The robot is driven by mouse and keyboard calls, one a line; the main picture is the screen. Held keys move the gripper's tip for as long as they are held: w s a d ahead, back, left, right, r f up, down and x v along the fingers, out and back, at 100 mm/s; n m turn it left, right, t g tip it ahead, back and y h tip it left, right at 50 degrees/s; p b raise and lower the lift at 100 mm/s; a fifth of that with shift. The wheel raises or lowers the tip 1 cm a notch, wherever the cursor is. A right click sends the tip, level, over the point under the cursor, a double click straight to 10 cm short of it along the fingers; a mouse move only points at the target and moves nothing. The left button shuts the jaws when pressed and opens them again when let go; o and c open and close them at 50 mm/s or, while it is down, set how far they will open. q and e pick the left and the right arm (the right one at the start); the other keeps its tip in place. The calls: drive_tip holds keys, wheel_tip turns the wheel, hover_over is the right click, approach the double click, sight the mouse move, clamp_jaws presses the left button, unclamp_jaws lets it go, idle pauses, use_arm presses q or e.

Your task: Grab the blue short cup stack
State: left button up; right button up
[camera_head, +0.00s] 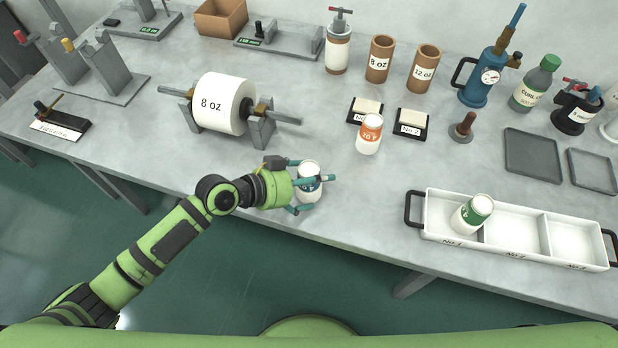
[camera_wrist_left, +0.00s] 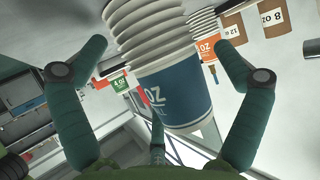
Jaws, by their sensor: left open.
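The blue short cup stack (camera_head: 309,187) stands on the table near its front edge, white at the top with a blue band. My left gripper (camera_head: 311,190) is around it with its fingers open. In the left wrist view the blue stack (camera_wrist_left: 170,85) sits between the spread fingers of my left gripper (camera_wrist_left: 158,85), with gaps visible on both sides. Part of the stack is hidden behind a finger in the head view. My right gripper is not in view.
An orange-labelled cup stack (camera_head: 370,134) stands behind and to the right. A white divided tray (camera_head: 517,244) at the right holds a tilted green-labelled cup stack (camera_head: 472,214). A paper roll stand (camera_head: 262,128) is behind my gripper. The table between stack and tray is clear.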

use_arm(q)
drive_tip(key=shift+c, duration=0.4)
drive_tip(key=c, duration=1)
